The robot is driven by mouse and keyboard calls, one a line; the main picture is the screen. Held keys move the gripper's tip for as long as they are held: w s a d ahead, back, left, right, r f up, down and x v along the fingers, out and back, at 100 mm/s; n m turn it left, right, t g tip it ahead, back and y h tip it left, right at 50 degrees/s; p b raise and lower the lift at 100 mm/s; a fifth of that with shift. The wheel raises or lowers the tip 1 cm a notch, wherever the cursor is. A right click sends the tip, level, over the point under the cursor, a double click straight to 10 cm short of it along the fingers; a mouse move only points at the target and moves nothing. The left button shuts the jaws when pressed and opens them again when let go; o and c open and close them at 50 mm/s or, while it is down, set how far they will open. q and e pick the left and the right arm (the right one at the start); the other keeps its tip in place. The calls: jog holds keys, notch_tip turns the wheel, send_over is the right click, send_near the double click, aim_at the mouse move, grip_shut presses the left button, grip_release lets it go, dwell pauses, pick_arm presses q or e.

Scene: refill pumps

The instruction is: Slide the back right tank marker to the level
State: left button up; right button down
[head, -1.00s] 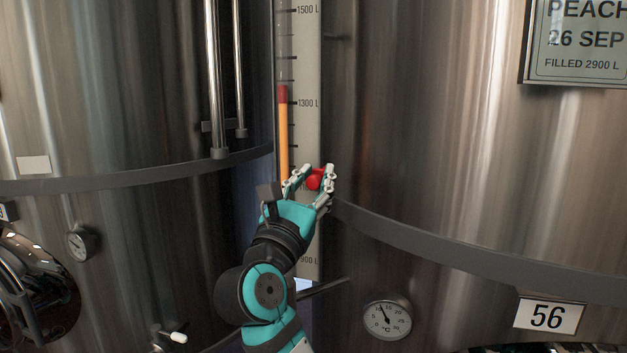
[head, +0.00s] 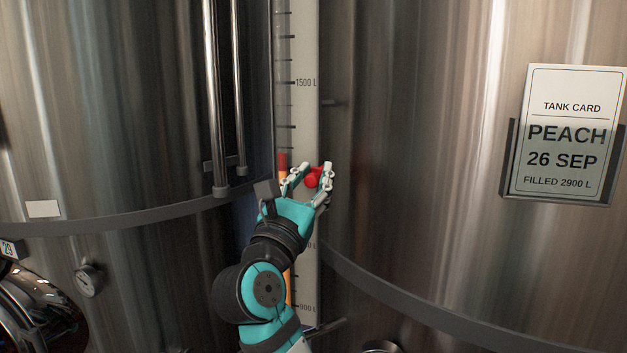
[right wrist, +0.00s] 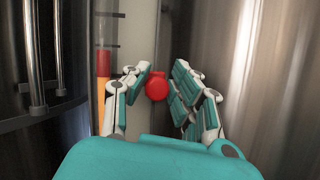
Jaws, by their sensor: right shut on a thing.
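The red marker (head: 313,178) is a small knob on the pale scale strip (head: 308,130) between two steel tanks. My right gripper (head: 307,174) is shut on it. In the right wrist view the marker (right wrist: 156,86) sits between my fingers, close to the strip. The sight tube stands just left of the strip, with orange liquid (right wrist: 101,92) and a dark red top part (head: 282,162). In the head view the red part's upper end is a little higher than the marker. My fingers and arm hide part of the tube and scale. My left gripper is out of view.
Large steel tanks (head: 450,130) (head: 110,120) flank the narrow gap. Vertical pipes (head: 222,100) run along the left tank. A tank card (head: 562,135) reads PEACH, 26 SEP, FILLED 2900 L. A grey band (head: 420,300) circles the right tank.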

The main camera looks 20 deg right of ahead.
jog(key=shift+a, duration=0.1)
jog(key=c, duration=1.5)
grip_release()
jog(key=o, duration=0.4)
jog(key=shift+w+a+f, duration=0.1)
jog(key=shift+w, duration=0.1)
jog(key=shift+s+a+f, duration=0.1)
jog(key=shift+s, duration=0.2)
jog(key=v, duration=0.7)
jog(key=shift+w, duration=0.15)
